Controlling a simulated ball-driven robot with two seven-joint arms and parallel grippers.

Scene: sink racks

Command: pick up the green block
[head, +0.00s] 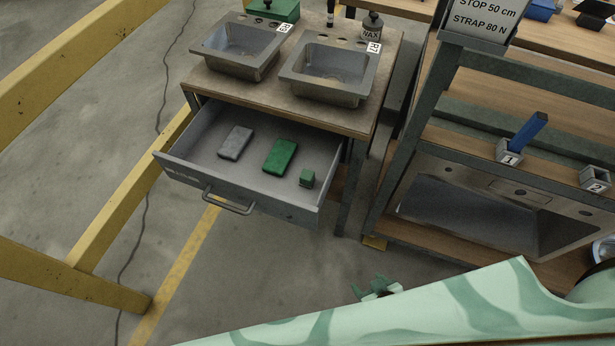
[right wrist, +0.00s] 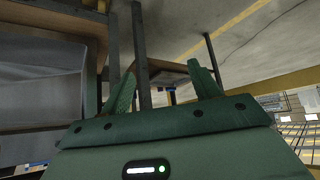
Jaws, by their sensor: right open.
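A flat green block (head: 280,156) lies in the open drawer (head: 202,181) under the sinks, in the head view. A small green cube (head: 307,178) lies to its right, near the drawer's right wall. A grey block (head: 235,143) lies to its left. My right gripper (head: 376,288) is low in the head view, outside the drawer and well apart from the blocks. In the right wrist view its two fingers (right wrist: 164,88) stand wide apart with nothing between them. I cannot make out the blocks in that view. My left gripper is not in view.
Two sinks (head: 330,75) sit in the bench top above the drawer. A rack (head: 470,150) with numbered holders, one with a blue bar (head: 528,133), stands to the right. Yellow rails (head: 100,210) run along the left. Floor before the drawer is clear.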

